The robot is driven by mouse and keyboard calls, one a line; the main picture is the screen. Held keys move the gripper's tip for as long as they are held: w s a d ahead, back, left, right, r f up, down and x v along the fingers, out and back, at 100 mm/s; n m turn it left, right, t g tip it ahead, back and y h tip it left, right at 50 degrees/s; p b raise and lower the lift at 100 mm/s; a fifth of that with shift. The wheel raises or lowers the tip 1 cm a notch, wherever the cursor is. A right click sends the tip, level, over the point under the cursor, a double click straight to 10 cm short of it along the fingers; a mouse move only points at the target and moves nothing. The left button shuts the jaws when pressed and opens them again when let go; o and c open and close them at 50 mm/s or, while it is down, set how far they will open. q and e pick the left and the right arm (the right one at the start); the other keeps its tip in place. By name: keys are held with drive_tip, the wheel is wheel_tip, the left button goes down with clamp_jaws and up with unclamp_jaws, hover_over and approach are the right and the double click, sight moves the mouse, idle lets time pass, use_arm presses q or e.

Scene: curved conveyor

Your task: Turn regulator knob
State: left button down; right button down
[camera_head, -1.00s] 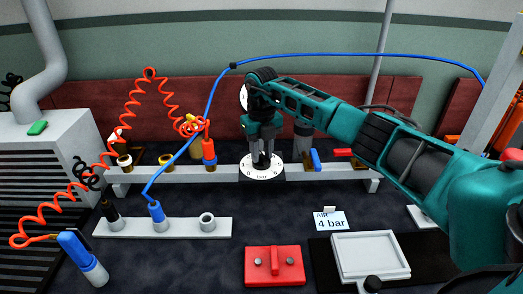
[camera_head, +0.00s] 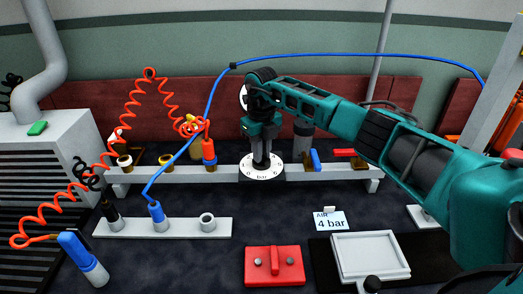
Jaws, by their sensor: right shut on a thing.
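The regulator knob's round white dial (camera_head: 262,172), marked "bar", sits at the middle of the white rail. My right gripper (camera_head: 262,163) points down over the dial's centre. Its fingers are shut on the knob, which they mostly hide. A small card (camera_head: 330,221) reading "AIR 4 bar" stands on the dark table to the right and nearer. My left gripper does not show.
The white rail (camera_head: 225,174) carries fittings, including a blue lever (camera_head: 314,159) close to the right of my gripper. An orange coiled hose (camera_head: 45,221) and a blue hose (camera_head: 350,55) cross the scene. A red block (camera_head: 274,267) and a white tray (camera_head: 371,257) lie in front.

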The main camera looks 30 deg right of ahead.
drive_tip(key=n, duration=1.3)
drive_tip(key=shift+n+b, duration=0.3)
drive_tip(key=shift+b, duration=0.05)
drive_tip(key=n, duration=0.5)
drive_tip(key=shift+b, duration=0.3)
drive_tip(key=n, duration=0.5)
drive_tip(key=shift+r+n, duration=0.1)
drive_tip(key=shift+n, duration=0.3)
drive_tip(key=c, duration=1.1)
unclamp_jaws()
